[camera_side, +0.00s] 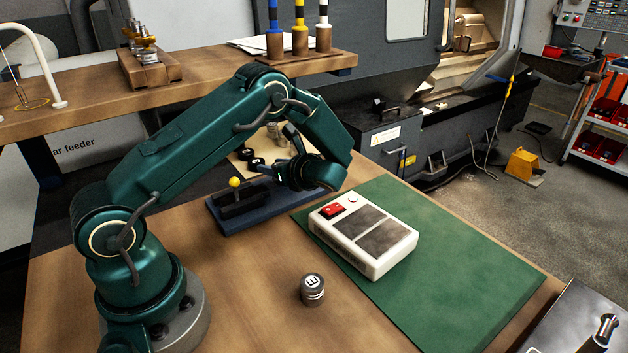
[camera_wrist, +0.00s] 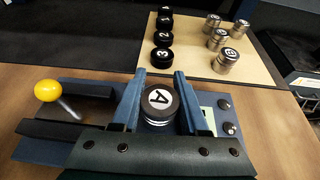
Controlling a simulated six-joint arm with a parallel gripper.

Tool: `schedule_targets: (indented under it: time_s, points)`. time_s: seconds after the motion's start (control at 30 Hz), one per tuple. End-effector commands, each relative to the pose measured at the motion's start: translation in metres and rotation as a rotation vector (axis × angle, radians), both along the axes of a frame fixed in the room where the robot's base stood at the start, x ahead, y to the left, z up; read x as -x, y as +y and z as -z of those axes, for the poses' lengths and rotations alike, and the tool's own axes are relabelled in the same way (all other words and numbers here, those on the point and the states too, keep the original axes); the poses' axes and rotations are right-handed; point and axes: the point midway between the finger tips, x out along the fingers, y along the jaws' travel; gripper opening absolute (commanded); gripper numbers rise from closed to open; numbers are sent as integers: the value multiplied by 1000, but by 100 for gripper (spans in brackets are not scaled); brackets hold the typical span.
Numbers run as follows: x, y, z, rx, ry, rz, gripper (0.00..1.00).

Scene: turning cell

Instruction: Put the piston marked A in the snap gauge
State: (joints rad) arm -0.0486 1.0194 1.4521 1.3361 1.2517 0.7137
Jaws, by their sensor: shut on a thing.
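The piston marked A (camera_wrist: 157,103) has a dark top with a white letter and a metal body. It sits between the two blue fingers of my gripper (camera_wrist: 159,76), which are shut on it. In the side view my gripper (camera_side: 270,165) is over the snap gauge, and the piston cannot be made out there. The snap gauge (camera_side: 232,219) is a dark blue base with a yellow-knobbed lever. In the wrist view the gauge (camera_wrist: 60,125) lies around and below the gripper. Whether the piston touches the gauge is hidden.
A pale board (camera_wrist: 190,64) behind the gauge carries several black numbered pieces and several metal lettered pistons. A white box (camera_side: 362,235) with a red part stands on a green mat (camera_side: 470,270). Another marked piston (camera_side: 313,290) stands on the bare front table.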

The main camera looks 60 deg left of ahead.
Motion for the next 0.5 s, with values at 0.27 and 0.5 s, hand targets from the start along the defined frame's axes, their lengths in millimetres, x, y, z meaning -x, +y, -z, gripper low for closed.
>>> schedule_targets:
  time_s: [0.27,0.5]
  points:
    - [0,0,17,0,-2,0,0]
    - [0,0,18,0,-1,0,0]
